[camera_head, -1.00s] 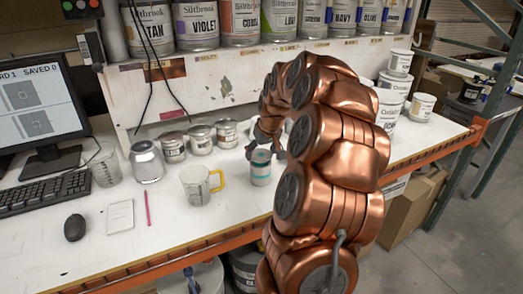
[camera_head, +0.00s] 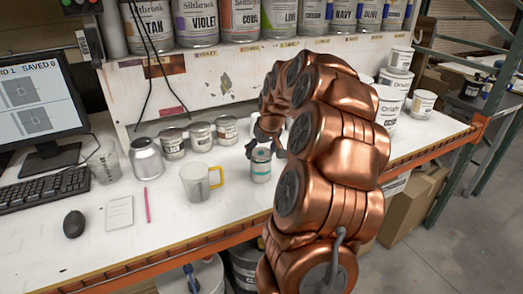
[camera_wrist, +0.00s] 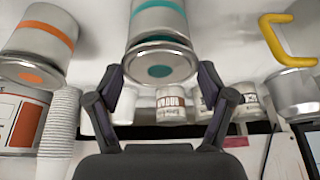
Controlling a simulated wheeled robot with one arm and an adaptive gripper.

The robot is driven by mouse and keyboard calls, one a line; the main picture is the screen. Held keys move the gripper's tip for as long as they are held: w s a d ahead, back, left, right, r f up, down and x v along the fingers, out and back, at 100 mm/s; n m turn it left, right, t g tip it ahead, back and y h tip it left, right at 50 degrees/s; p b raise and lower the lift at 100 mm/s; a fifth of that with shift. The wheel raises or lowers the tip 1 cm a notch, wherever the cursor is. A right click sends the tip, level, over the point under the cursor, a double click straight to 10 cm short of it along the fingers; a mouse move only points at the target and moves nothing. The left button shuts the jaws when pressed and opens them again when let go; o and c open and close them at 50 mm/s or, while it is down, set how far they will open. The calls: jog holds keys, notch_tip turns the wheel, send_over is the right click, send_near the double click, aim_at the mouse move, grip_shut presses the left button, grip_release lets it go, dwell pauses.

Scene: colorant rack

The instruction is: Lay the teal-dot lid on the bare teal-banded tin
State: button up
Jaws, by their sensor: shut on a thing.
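The teal-banded tin (camera_head: 261,173) stands upright on the white bench, right of the yellow-handled mug. In the wrist view the tin (camera_wrist: 158,14) is at the top middle, its teal band showing. The teal-dot lid (camera_wrist: 160,62) is at the tin's mouth, dot facing the camera, roughly lined up with the rim. I cannot tell whether it is seated or just above. My gripper (camera_wrist: 161,76) is shut on the lid, a finger at each side. In the head view my gripper (camera_head: 264,150) is at the tin's top.
The mug (camera_head: 198,184) stands close left of the tin. Several small cans (camera_head: 200,137) stand behind. An orange-banded tin (camera_wrist: 38,40) with an orange-dot end is at the left in the wrist view. Paint cans (camera_head: 388,106) stand right of my arm.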

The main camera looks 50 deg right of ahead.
jog(key=shift+f, duration=0.3)
jog(key=o, duration=0.6)
jog(key=shift+o, duration=0.2)
jog(key=shift+r, duration=0.1)
jog(key=v, duration=1.1)
jog(key=shift+r, duration=0.4)
jog(key=shift+s+a, duration=0.1)
